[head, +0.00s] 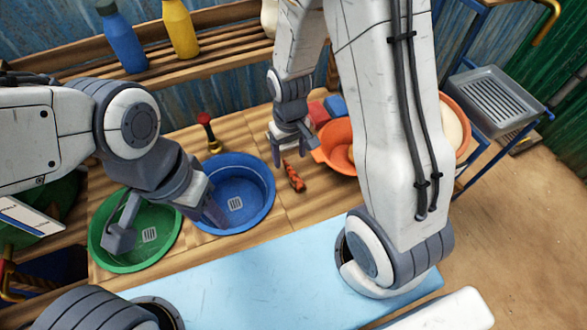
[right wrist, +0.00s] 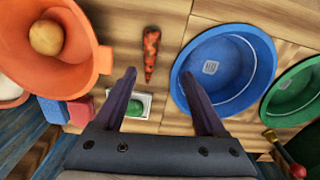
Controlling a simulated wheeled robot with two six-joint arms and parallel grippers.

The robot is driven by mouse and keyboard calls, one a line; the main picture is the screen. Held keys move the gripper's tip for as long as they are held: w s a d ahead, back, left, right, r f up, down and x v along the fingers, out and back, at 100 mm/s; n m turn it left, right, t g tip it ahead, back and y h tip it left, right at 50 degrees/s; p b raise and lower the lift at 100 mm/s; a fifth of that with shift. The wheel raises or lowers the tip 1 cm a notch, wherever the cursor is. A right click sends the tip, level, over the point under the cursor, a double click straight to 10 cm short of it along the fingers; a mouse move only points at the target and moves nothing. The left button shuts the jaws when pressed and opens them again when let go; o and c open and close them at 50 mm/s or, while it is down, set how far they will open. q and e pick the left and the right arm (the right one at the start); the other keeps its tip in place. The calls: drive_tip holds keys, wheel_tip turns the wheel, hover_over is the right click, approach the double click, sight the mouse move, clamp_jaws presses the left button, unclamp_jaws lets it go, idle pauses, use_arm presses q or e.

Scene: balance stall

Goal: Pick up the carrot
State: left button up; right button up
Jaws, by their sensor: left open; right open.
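The carrot (head: 294,176) is orange-red with dark patches and lies on the wooden counter between the blue and orange bowls. In the right wrist view the carrot (right wrist: 151,52) lies beyond the fingertips, roughly in line with the gap between them. My right gripper (head: 292,155) is open and empty, just behind the carrot in the head view; it also shows in the wrist view (right wrist: 158,76). The carrot is not between its fingers. My left gripper (head: 167,226) is open and empty over the green and blue basins.
A blue basin (head: 262,206) and green basin (head: 100,254) stand left of the carrot. An orange bowl (head: 325,156) holding a brown round item (right wrist: 46,37) stands right. Red (right wrist: 80,110) and blue (right wrist: 52,109) blocks sit beside it. A red-topped tool (head: 205,119) stands behind.

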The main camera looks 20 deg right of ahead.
wheel_tip(320, 180, down, 3)
drive_tip(key=d, duration=0.2)
hover_over(295, 177)
drive_tip(key=shift+m, duration=0.3)
wheel_tip(295, 177, down, 4)
drive_tip(key=shift+s+d+f, duration=0.1)
drive_tip(key=shift+s, duration=0.05)
drive_tip(key=shift+f+p, duration=0.35)
drive_tip(key=f, duration=0.5)
drive_tip(key=shift+w+b, duration=0.2)
drive_tip(key=shift+b, duration=0.2)
drive_tip(key=shift+r, duration=0.1)
drive_tip(key=shift+c, duration=0.3)
clamp_jaws()
